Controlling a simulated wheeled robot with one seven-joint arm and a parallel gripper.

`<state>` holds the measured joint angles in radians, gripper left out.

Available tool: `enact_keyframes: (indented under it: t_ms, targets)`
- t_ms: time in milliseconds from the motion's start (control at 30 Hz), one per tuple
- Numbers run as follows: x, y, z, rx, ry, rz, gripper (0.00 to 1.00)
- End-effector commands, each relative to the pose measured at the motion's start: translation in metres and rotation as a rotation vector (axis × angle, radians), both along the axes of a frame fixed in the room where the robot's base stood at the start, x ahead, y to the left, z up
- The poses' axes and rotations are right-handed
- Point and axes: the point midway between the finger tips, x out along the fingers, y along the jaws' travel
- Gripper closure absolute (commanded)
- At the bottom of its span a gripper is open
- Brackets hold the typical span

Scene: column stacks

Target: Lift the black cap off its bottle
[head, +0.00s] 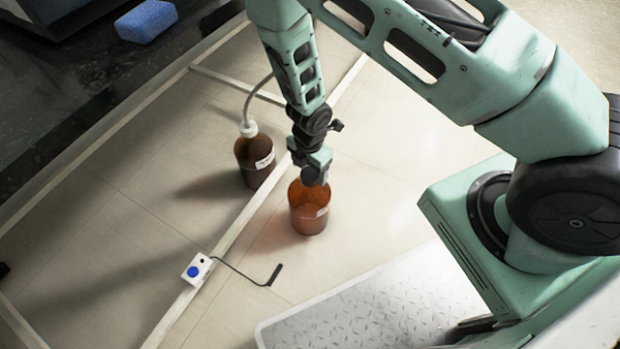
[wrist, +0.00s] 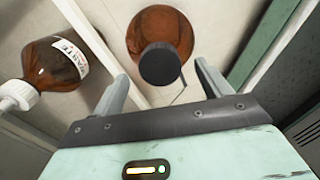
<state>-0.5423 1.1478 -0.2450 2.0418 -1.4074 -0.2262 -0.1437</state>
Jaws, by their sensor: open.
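The black cap (wrist: 160,64) sits on an amber bottle (wrist: 160,25) in the wrist view. The same amber bottle (head: 309,212) stands upright on the floor in the head view. My gripper (head: 314,174) is directly over it and hides the bottle's top there. In the wrist view my gripper (wrist: 161,72) is open, with one finger on each side of the cap and a visible gap on both sides. I cannot tell exactly how far the fingertips are above or around the cap.
A second amber bottle (head: 254,160) with a white cap and tube stands close on the left. A small white box with a blue button (head: 196,269) and black cable lies in front. A metal tread plate (head: 365,308) is at lower right. A blue sponge (head: 146,21) lies far left.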

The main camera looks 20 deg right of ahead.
Motion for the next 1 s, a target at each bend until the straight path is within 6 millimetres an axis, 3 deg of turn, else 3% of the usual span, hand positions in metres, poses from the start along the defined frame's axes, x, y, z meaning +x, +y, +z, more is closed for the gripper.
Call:
enact_keyframes:
  t_ms: [33,100,333,367,500,533,1000]
  targets:
    - [-0.0008,0.0002,-0.0128,-0.002,0.001,0.001,0.23]
    - [-0.0008,0.0,-0.017,-0.002,0.001,0.0,0.23]
    - [-0.0005,0.0,-0.0153,0.0,0.001,0.0,0.23]
    - [-0.0005,0.0,-0.0153,0.0,0.001,0.0,0.29]
    - [-0.0005,0.0,-0.0152,0.0,0.001,0.0,0.68]
    - [-0.0005,0.0,-0.0152,0.0,0.001,0.0,0.7]
    - [-0.0003,0.0001,-0.009,0.0,0.0,-0.001,0.7]
